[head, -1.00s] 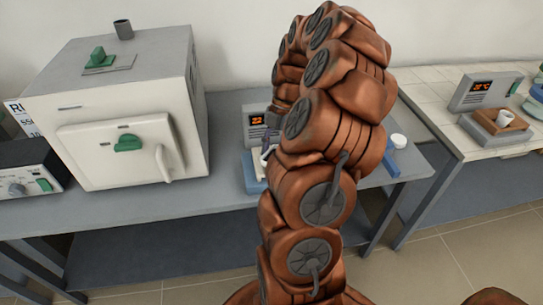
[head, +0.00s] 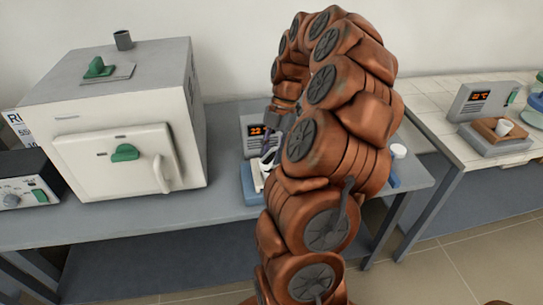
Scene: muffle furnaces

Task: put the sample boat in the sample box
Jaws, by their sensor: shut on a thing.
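My gripper (head: 268,152) is small in the head view, partly hidden behind my own copper arm, and points down over the middle bench. It is shut on a small pale thing (head: 258,176), which looks like the sample boat; its shape is hard to make out. That thing is just above or inside a blue, box-like holder (head: 250,192), possibly the sample box. I cannot tell whether they touch. My arm hides the holder's right side.
A furnace (head: 120,155) with a closed door stands left on the grey bench (head: 150,228). A device with a lit display (head: 256,131) stands behind the holder. A white-capped item (head: 397,152) is right of my arm. A white cup (head: 504,127) is on the right bench.

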